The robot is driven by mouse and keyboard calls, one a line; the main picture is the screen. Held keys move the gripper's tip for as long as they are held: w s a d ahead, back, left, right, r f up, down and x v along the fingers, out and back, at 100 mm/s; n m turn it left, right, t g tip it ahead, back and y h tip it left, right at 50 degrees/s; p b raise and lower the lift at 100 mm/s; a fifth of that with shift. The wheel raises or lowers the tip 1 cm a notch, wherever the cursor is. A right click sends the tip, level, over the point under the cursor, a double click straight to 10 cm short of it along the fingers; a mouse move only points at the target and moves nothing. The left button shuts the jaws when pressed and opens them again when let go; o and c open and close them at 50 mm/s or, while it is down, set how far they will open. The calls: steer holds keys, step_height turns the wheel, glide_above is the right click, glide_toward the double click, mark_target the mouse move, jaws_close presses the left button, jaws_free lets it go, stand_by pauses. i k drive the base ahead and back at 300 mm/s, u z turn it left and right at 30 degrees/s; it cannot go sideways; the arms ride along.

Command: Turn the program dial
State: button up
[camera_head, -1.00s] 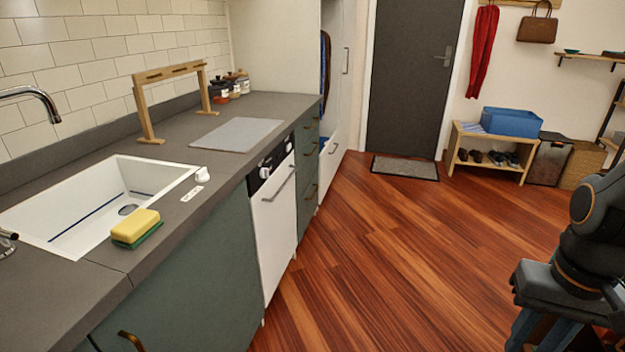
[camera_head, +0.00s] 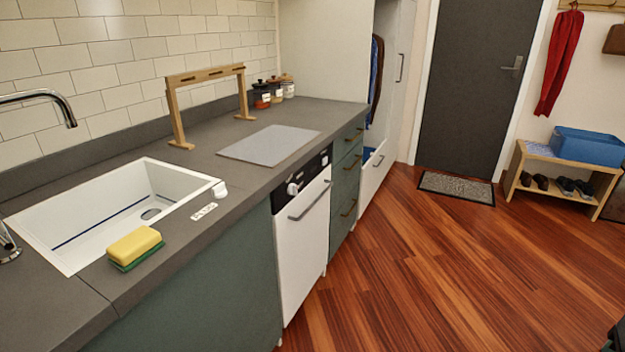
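A white dishwasher (camera_head: 306,252) is built in under the dark counter, with a bar handle near its top. A black control panel (camera_head: 313,174) runs above its door. A round white dial (camera_head: 293,189) sits at the left end of that panel; which way it points is too small to tell. A small white knob (camera_head: 220,190) also stands on the counter beside the sink.
A white sink (camera_head: 110,215) and a yellow-green sponge (camera_head: 135,247) are to the left. A wooden rack (camera_head: 207,77) and a grey mat (camera_head: 268,145) are on the counter. The wooden floor (camera_head: 440,280) before the dishwasher is clear. A shoe bench (camera_head: 562,175) stands far right.

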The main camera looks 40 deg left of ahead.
mark_target(292, 188)
steer(key=u, duration=0.45)
steer(key=i, duration=0.95)
steer(key=u, duration=0.95)
steer(key=i, duration=0.3)
steer(key=u, duration=0.2)
